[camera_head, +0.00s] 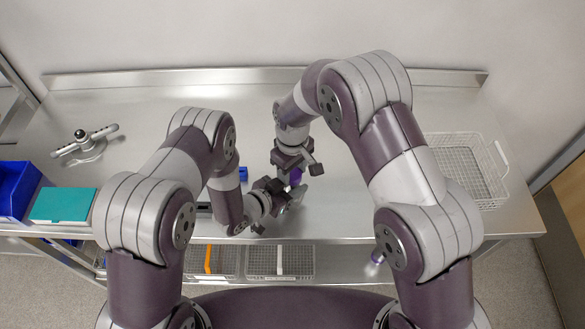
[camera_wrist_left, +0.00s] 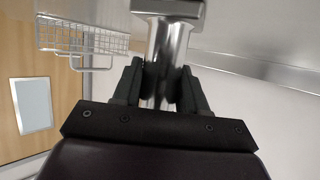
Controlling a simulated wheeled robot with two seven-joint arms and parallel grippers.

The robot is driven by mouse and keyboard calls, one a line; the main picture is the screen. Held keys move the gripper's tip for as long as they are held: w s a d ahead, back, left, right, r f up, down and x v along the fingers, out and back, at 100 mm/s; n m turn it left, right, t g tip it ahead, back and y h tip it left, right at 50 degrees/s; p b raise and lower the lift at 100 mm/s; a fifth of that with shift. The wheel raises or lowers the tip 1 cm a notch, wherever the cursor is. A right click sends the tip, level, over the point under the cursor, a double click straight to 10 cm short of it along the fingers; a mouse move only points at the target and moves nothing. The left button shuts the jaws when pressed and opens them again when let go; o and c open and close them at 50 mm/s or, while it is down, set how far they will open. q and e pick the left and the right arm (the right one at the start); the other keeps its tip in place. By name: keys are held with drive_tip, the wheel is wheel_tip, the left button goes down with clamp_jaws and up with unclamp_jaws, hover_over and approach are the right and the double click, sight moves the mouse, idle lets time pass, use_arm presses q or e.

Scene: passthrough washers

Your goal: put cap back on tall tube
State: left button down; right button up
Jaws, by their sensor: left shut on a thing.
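My left gripper (camera_head: 284,194) is shut on a shiny metal tube, near the middle of the table. In the left wrist view the tube (camera_wrist_left: 166,50) stands between the two dark fingers of my left gripper (camera_wrist_left: 155,88), with a wider collar at the top of the picture. My right gripper (camera_head: 296,170) points down just above and behind the left one. A small purple cap-like piece (camera_head: 295,177) shows right at its fingertips. The arms hide much of this spot, so I cannot tell whether its fingers grip the piece or whether it touches the tube.
A wire basket (camera_head: 468,141) stands at the right of the steel table (camera_head: 350,210). At the left are a teal box (camera_head: 63,205), a blue bin (camera_head: 15,188) and a three-armed metal fixture (camera_head: 86,143). A small purple-and-silver item (camera_head: 376,260) shows near the front edge.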

drive_tip(key=o, duration=0.4)
drive_tip(key=shift+s, duration=0.1)
